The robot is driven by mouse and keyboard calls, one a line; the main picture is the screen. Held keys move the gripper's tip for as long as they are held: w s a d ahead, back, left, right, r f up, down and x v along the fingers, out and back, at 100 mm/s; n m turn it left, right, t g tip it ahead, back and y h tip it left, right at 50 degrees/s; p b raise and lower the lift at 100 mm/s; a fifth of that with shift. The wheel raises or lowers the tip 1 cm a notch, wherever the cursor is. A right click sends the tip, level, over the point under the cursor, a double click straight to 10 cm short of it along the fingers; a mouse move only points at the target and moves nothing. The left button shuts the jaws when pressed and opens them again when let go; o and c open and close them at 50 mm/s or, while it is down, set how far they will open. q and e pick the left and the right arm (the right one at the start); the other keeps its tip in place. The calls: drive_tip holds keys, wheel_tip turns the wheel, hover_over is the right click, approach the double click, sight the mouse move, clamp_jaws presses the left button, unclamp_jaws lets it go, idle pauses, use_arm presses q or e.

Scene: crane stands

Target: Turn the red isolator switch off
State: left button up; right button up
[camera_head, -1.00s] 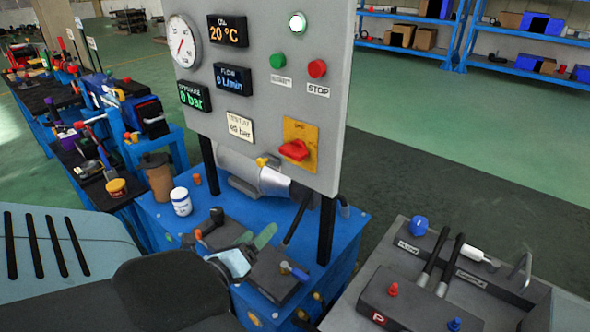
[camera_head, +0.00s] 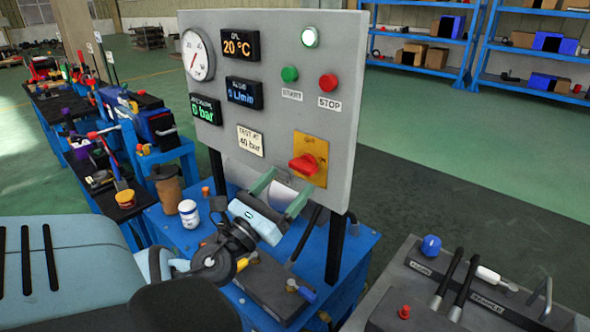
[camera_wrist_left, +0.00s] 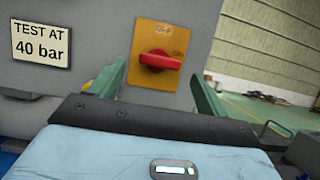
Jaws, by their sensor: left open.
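The red isolator switch (camera_head: 303,165) sits on a yellow plate (camera_head: 316,148) at the lower right of the grey panel (camera_head: 270,60). In the left wrist view the red knob (camera_wrist_left: 160,61) lies roughly horizontal, with its pointer end to the right, on the yellow plate (camera_wrist_left: 148,84). My left gripper (camera_head: 282,190) is open and empty. Its green fingers are below and to the left of the switch in the head view. In the wrist view the fingers stand on either side of the plate, apart from the knob. My right gripper is not in view.
Green START (camera_head: 290,74) and red STOP (camera_head: 328,82) buttons sit above the switch. A white bottle (camera_head: 189,213) and a brown cup (camera_head: 169,190) stand on the blue bench behind my left arm.

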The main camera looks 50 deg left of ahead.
sight(298, 171)
use_arm(q)
drive_tip(key=shift+p+x, duration=0.4)
drive_tip(key=shift+x, duration=1.65)
drive_tip(key=c, duration=1)
